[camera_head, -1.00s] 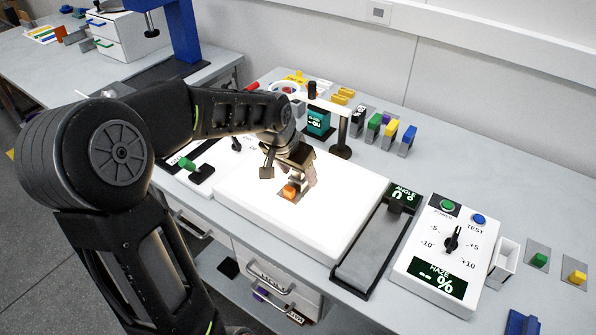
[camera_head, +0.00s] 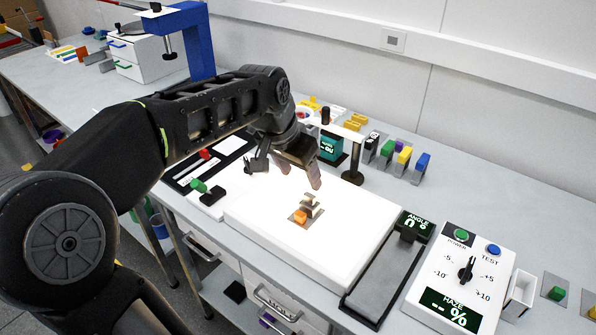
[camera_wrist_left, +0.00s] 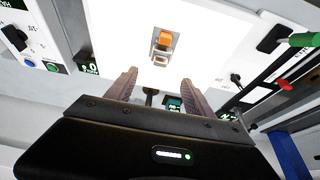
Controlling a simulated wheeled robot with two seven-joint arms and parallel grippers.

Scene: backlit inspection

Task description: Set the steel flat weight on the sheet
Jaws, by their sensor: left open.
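A small steel weight (camera_head: 311,204) with an orange block (camera_head: 300,217) beside or on it rests on a small greyish sheet (camera_head: 292,214) on the bright white panel. In the left wrist view the orange block (camera_wrist_left: 166,38) and the steel piece (camera_wrist_left: 160,59) sit close together; whether they are joined I cannot tell. My left gripper (camera_head: 299,175) is open and empty, above and behind the weight, apart from it. Its two fingers also show in the left wrist view (camera_wrist_left: 158,84), with nothing between them. My right gripper is out of view.
The lit panel (camera_head: 350,235) is clear around the weight. A post with a white arm (camera_head: 352,165) stands behind it. An angle slide (camera_head: 385,275) and a haze meter (camera_head: 462,270) are at right, and a green-handled lever (camera_head: 205,192) at left. Coloured blocks (camera_head: 403,158) line the back.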

